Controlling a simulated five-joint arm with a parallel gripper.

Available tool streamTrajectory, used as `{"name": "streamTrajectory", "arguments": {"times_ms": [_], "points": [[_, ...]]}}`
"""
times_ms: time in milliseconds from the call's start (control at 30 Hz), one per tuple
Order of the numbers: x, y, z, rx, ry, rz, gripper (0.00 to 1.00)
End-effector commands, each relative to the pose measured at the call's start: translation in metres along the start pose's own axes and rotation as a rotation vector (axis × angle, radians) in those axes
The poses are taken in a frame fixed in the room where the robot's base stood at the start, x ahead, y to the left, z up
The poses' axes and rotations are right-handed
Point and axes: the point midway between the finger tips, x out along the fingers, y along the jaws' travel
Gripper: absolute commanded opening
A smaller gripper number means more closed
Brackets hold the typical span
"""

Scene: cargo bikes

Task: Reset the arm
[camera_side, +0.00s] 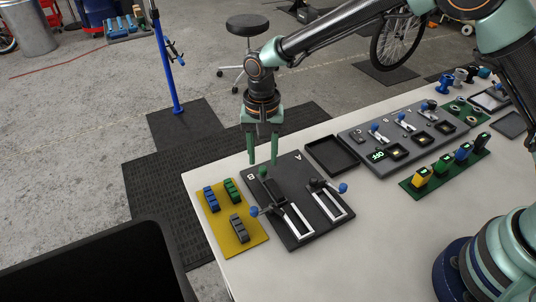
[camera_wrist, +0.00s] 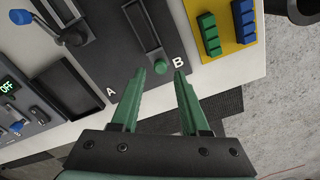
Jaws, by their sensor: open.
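My gripper (camera_side: 263,157) hangs from my arm above the far edge of the dark board (camera_side: 301,241) marked A and B. Its two green fingers point down and stand apart with nothing between them. In the wrist view the open fingers (camera_wrist: 163,72) are near a small green knob (camera_wrist: 160,66) between the letters A and B. The knob also shows in the side view (camera_side: 263,171), close below the fingertips; I cannot tell whether they touch it. The board carries two light metal frames with blue-knobbed levers (camera_side: 342,188).
A yellow plate (camera_side: 241,245) with green, blue and grey blocks lies left of the board. To the right are an empty black tray (camera_side: 331,156), a grey lever panel (camera_side: 405,137) and a green strip (camera_side: 425,186) with several coloured pieces. The front of the white table (camera_side: 375,245) is clear.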

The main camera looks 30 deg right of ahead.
Motion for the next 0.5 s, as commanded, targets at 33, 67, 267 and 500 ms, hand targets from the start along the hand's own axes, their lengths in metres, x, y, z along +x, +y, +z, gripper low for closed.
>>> {"name": "streamTrajectory", "arguments": {"times_ms": [33, 67, 267, 500], "points": [[-0.001, 0.0, 0.0, 0.0, 0.0, 0.0, 0.45], [-0.002, 0.0, 0.0, 0.0, 0.0, 0.0, 0.45], [-0.013, 0.0, -0.001, 0.0, 0.001, -0.002, 0.45], [-0.03, 0.0, 0.0, 0.0, 0.001, -0.002, 0.45]]}}
